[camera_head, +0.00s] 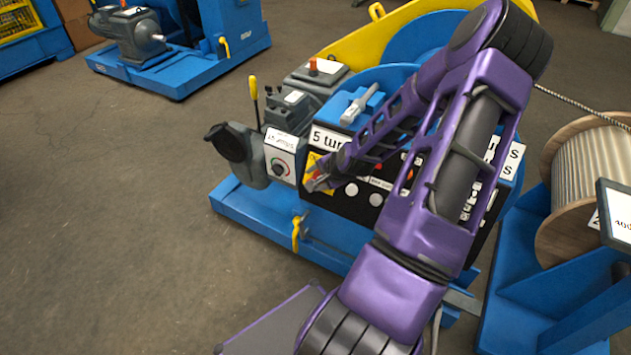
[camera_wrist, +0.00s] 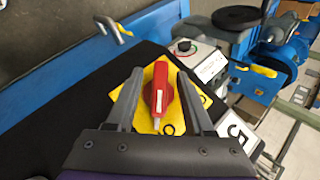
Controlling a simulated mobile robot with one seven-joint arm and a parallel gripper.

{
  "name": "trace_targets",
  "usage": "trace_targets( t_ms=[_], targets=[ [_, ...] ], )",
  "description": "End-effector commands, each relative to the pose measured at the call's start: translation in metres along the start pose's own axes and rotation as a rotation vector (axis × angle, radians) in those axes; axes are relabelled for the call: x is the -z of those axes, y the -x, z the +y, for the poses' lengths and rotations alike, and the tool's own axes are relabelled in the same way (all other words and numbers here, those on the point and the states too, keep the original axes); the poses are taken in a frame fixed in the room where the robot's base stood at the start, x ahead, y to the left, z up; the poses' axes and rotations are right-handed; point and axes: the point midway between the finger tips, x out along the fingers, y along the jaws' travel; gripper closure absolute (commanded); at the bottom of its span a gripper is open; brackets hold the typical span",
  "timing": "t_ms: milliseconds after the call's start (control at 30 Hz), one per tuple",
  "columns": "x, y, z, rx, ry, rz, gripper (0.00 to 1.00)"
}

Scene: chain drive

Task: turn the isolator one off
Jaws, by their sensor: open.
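The isolator has a red handle (camera_wrist: 158,90) on a yellow plate (camera_wrist: 150,122), set in a black panel. In the wrist view the handle lies between the two fingers of my gripper (camera_wrist: 157,82). The fingers are apart, with gaps on both sides of the handle, and neither visibly grips it. The handle runs roughly along the fingers' direction in the picture. In the head view my gripper (camera_head: 318,182) is at the left end of the black panel, over the yellow plate (camera_head: 312,163); my arm and fingers partly hide the isolator there.
A grey box with a round knob (camera_head: 279,167) stands just left of the panel. A yellow lever (camera_head: 254,90) rises behind it. A yellow clamp (camera_head: 297,232) sits on the blue base below. A cable drum (camera_head: 580,170) stands at the right. The floor at the left is clear.

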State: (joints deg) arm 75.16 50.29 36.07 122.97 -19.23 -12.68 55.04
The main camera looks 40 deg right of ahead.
Motion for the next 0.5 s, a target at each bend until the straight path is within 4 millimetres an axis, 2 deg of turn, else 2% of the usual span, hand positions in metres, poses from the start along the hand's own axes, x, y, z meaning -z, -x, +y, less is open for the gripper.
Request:
trace_targets(
  t_ms=[300, 367, 500],
  targets=[
    [0.0001, -0.0029, -0.0003, 0.0, 0.0, 0.0, 0.47],
    [0.0001, -0.0029, -0.0002, 0.0, 0.0, 0.0, 0.56],
    [0.0, -0.0028, -0.0002, 0.0, 0.0, 0.0, 0.82]
  ],
)
